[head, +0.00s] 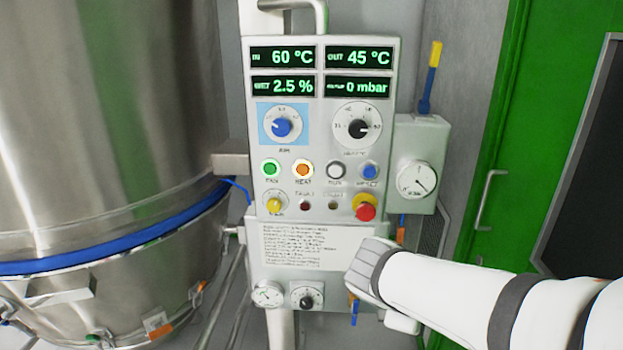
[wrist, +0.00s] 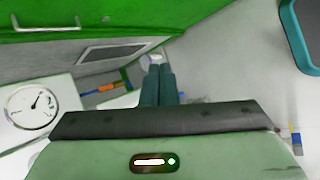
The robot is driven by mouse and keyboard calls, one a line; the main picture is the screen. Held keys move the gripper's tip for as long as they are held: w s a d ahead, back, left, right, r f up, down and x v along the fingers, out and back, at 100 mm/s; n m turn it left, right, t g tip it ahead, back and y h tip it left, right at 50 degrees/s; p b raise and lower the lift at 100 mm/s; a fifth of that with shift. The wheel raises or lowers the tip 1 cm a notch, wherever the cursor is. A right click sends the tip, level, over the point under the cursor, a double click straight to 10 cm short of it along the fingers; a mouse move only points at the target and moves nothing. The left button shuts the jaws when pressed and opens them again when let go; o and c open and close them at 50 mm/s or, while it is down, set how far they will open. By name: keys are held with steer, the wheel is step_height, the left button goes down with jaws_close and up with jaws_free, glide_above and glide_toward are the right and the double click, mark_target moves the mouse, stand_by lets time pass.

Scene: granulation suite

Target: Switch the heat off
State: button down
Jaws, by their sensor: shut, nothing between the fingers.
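The orange HEAT button (head: 303,169) is in the button row on the white control panel (head: 322,225) and looks lit. The green FAN button (head: 271,168) sits left of it and also looks bright. A grey-white button (head: 336,171) and a blue button (head: 370,171) are to its right. My arm reaches in from the lower right in the head view, its end below and right of the buttons, apart from the HEAT button. The fingers are hidden there. In the wrist view, my gripper (wrist: 157,72) has its dark fingers together, with nothing between them.
A blue dial (head: 282,127) and a black dial (head: 357,128) sit above the buttons. A yellow knob (head: 275,205) and red mushroom button (head: 365,208) are below. A large steel vessel (head: 110,120) stands left. A gauge (head: 416,178) and green door (head: 510,130) are right.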

mark_target(302, 171)
steer(key=w+a+r+n+t+y, duration=0.2)
steer(key=w+a+r+n+t, duration=0.1)
steer(key=a+n, duration=0.4)
steer(key=w+a+r+n+t+y, duration=0.2)
steer(key=w+a+r+n+t, duration=0.2)
steer(key=a+n, duration=0.4)
steer(key=w+a+r+n+t+y, duration=0.2)
steer(key=w+a+n+t, duration=0.3)
steer(key=a+n, duration=0.3)
steer(key=shift+w+a+r+t+b, duration=0.15)
steer(key=shift+w+r+t+b, duration=0.2)
steer(key=shift+w+r, duration=0.35)
steer(key=shift+r, duration=0.15)
steer(key=w+p, duration=0.1)
steer(key=w, duration=0.3)
steer(key=w+p, duration=0.1)
steer(key=w, duration=0.4)
steer(key=w+p, duration=0.1)
steer(key=w, duration=0.3)
steer(key=shift+w+d, duration=0.3)
steer(key=shift+w, duration=0.1)
steer(key=shift+a, duration=0.1)
